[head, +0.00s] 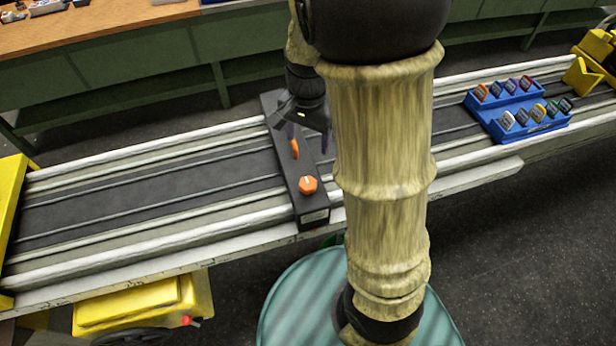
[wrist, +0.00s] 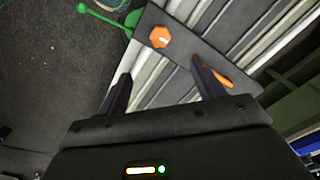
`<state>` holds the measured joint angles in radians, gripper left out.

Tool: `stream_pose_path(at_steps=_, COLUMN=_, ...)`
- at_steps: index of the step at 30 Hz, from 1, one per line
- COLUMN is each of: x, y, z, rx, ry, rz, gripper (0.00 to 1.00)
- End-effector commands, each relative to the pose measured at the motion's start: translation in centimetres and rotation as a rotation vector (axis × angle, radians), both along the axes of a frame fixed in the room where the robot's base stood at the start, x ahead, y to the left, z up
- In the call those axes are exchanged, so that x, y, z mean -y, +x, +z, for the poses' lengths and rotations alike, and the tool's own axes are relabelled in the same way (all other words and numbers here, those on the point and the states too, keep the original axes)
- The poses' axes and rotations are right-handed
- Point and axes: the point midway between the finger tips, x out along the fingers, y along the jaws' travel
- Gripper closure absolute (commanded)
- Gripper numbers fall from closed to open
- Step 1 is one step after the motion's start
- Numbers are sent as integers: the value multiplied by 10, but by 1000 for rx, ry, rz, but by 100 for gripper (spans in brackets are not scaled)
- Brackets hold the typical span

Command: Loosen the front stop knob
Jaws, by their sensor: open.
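A dark stop bar (head: 312,209) lies across the pale rails of the boom. An orange knob (head: 308,185) with a pale mark sits on top of its near end. In the wrist view the knob (wrist: 159,36) shows beyond the fingertips, between their lines and apart from both. A second orange part, a thin lever-like piece (head: 295,149), stands farther back on the bar; in the wrist view it (wrist: 222,78) is beside the right finger. My gripper (head: 308,138) is open and empty above the bar, behind the knob. Whether a finger touches the lever cannot be told.
A blue tray (head: 478,113) of several coloured tagged pieces sits on the rails at right. Yellow blocks stand at the left (head: 10,205) and far right ends. A green rod with a ball end (wrist: 105,18) shows beside the bar in the wrist view. The rails left of the bar are clear.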

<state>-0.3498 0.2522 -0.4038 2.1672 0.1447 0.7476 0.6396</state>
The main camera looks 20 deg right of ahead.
Motion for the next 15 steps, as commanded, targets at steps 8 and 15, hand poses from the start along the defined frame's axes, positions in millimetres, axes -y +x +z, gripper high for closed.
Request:
stream_pose_path(at_steps=8, x=1, y=-1, z=-16, rx=-4, ry=0, rz=0, gripper=32)
stream_pose_path(at_steps=15, x=1, y=-1, z=-56, rx=-5, ry=-1, rz=0, gripper=32)
